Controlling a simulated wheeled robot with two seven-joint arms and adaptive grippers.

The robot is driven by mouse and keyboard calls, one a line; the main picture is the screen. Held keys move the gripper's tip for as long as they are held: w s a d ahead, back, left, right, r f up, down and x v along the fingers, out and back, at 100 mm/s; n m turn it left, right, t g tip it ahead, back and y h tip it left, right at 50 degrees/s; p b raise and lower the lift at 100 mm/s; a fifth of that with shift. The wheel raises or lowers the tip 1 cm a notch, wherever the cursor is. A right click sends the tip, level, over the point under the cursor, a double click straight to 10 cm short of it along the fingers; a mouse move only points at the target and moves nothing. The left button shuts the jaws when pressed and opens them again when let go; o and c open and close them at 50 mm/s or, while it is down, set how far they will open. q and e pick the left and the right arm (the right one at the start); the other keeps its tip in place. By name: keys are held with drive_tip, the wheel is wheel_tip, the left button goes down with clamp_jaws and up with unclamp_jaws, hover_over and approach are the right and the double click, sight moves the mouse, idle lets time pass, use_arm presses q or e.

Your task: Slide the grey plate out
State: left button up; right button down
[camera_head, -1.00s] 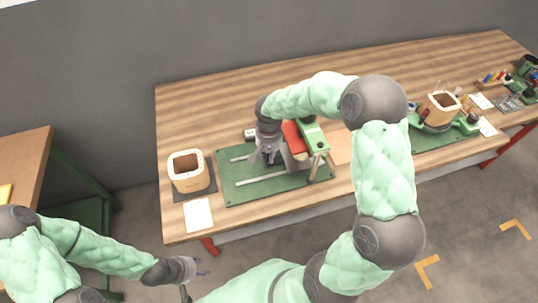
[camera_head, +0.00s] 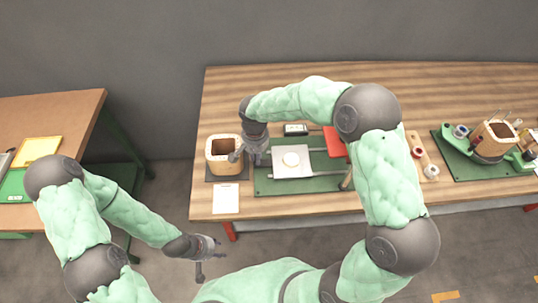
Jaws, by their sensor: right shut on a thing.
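The grey plate (camera_head: 293,171) lies flat over the rails of a green base (camera_head: 325,184), left of a red block. A round cream disc (camera_head: 291,159) sits on the plate. My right gripper (camera_head: 250,157) is at the plate's left edge, shut on it; the wrist partly hides the grip. My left gripper (camera_head: 208,258) is open and empty, low in front of the table, away from the plate.
A square wooden coil form (camera_head: 224,146) on a dark mat stands just left of my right gripper. A white sheet (camera_head: 226,198) lies in front of it. The red block (camera_head: 334,141) is right of the plate. Another coil form (camera_head: 494,140) is at far right. A side table (camera_head: 85,112) stands left.

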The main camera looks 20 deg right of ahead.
drive_tip(key=shift+a+f, duration=0.1)
drive_tip(key=shift+a, duration=0.1)
drive_tip(key=c, duration=1.2)
unclamp_jaws()
drive_tip(key=shift+c, duration=0.2)
drive_tip(key=shift+r, duration=0.35)
wheel_tip(320, 180, up, 11)
drive_tip(key=shift+r, duration=0.2)
